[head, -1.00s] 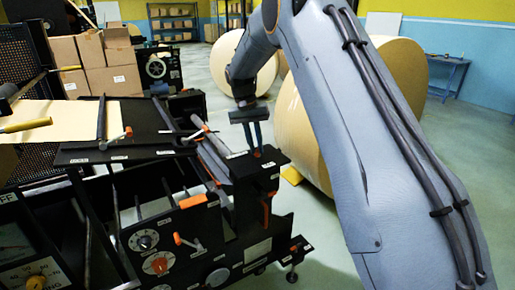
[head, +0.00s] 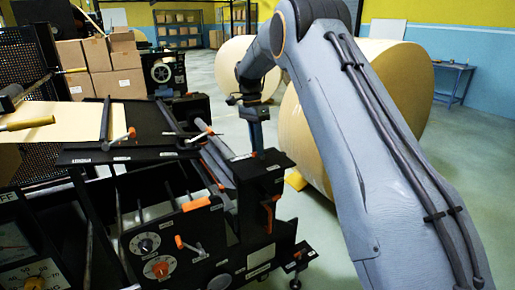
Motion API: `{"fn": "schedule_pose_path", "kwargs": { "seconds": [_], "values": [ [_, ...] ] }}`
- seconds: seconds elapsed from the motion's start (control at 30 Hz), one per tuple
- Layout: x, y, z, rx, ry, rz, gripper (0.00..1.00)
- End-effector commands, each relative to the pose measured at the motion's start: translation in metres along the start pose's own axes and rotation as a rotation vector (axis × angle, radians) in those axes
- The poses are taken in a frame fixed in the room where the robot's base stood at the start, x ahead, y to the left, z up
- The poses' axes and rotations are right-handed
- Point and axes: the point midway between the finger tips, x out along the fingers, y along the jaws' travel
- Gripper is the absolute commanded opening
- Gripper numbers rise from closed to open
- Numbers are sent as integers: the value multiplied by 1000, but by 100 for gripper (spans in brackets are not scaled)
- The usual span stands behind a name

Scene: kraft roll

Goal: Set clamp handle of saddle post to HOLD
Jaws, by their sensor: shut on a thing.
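The saddle post (head: 262,180) is a black block at the right end of the black machine, with small white labels on its top that are too small to read. My gripper (head: 259,151) points down onto the top of this post, its fingers seen edge-on. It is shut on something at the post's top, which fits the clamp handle. The handle itself is hidden by the fingers, so its setting cannot be read.
Orange-tipped levers (head: 196,203) and dials (head: 145,243) sit on the machine's front and deck. A large kraft roll (head: 305,140) stands close behind the post. Cartons (head: 97,65) are stacked at the back left.

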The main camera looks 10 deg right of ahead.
Motion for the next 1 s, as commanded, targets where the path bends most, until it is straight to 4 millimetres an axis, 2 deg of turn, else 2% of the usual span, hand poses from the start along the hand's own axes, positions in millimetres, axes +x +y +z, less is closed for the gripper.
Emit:
{"fn": "schedule_pose_path", "kwargs": {
  "seconds": [0.23, 0.7, 0.73, 0.8, 0.83, 1.0],
  "values": [
    [-1, -2, -2, 63, -11, -3, 0],
    [-2, -2, -2, 75, -13, -4, 0],
    [-2, -2, -2, 75, -13, -4, 18],
    [-2, -2, -2, 74, -13, -4, 30],
    [-2, -2, -2, 74, -13, -3, 33],
    [-1, -2, -1, 73, -14, -2, 33]
  ]
}}
